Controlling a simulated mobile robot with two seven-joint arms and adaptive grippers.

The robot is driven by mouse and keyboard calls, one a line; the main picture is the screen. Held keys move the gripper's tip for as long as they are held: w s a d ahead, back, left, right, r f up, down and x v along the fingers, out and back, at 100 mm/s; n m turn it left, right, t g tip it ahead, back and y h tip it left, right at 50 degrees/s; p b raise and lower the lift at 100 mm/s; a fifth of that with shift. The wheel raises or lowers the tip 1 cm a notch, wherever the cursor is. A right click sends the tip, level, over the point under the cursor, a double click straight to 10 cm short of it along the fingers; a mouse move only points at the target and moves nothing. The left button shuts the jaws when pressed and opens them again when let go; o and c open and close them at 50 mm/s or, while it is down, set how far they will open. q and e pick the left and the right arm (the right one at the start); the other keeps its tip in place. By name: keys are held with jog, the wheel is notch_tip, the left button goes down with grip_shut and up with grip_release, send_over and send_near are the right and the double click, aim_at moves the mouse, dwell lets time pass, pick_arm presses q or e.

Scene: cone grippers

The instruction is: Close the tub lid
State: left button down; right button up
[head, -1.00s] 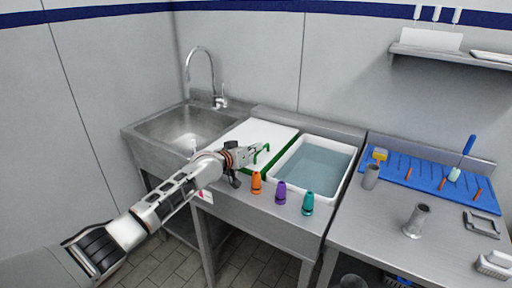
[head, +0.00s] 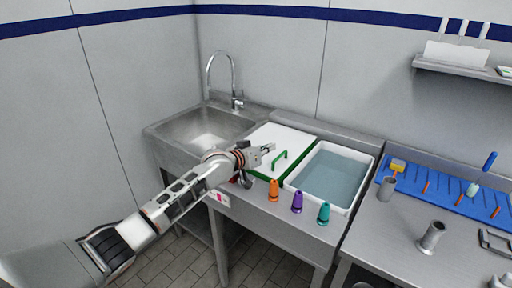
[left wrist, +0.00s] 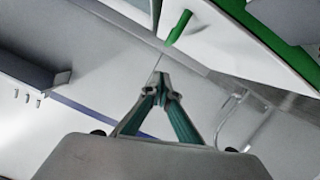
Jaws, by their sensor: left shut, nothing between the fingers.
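The tub lid (head: 292,138) is a white panel with a green rim and a green bar handle (head: 280,160). In the head view it lies left of an open white tub (head: 368,167) holding water. My left gripper (head: 271,148) is shut and empty, over the lid and close beside the handle; I cannot tell whether they touch. In the left wrist view the fingertips (left wrist: 160,84) meet, and a green bar (left wrist: 178,28), likely the handle, shows beyond them, apart in the picture. My arm hides the lid's near left part. My right gripper is not in view.
A steel sink (head: 170,130) with a tall tap (head: 236,85) stands to the left. Orange (head: 273,190), purple (head: 297,202) and teal (head: 323,213) cones line the front edge. A blue mat (head: 440,197) with tools lies on the right counter.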

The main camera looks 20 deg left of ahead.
pick_arm(q)
jog(key=v, duration=0.8)
jog(key=s+f, duration=0.2)
jog(key=s+d+f+m+g, duration=0.1)
jog(key=s+f, duration=0.2)
jog(key=s+d+f+m+y, duration=0.1)
jog(key=s+f, duration=0.1)
jog(key=shift+s+d+f, duration=0.2)
jog(key=shift+s+f, duration=0.05)
jog(key=shift+f, duration=0.05)
jog(key=s+a+f+m+g+y, duration=0.25)
jog(key=s+f, duration=0.45)
jog(key=s, duration=0.4)
jog(key=s+a+f+m+g+y, duration=0.15)
jog(key=s+a+y, duration=0.25)
jog(key=s+a, duration=0.6)
jog(key=s+a+g+y, duration=0.2)
jog(key=s+a+y, duration=0.3)
jog(key=s, duration=0.9)
jog(key=d+f+n+t+h, duration=0.3)
jog(key=d+f+h, duration=0.5)
jog(key=d+f, duration=0.5)
jog(key=shift+w+d+f, duration=0.35)
jog(key=shift+d+f, duration=0.05)
jog(key=shift+f, duration=1.5)
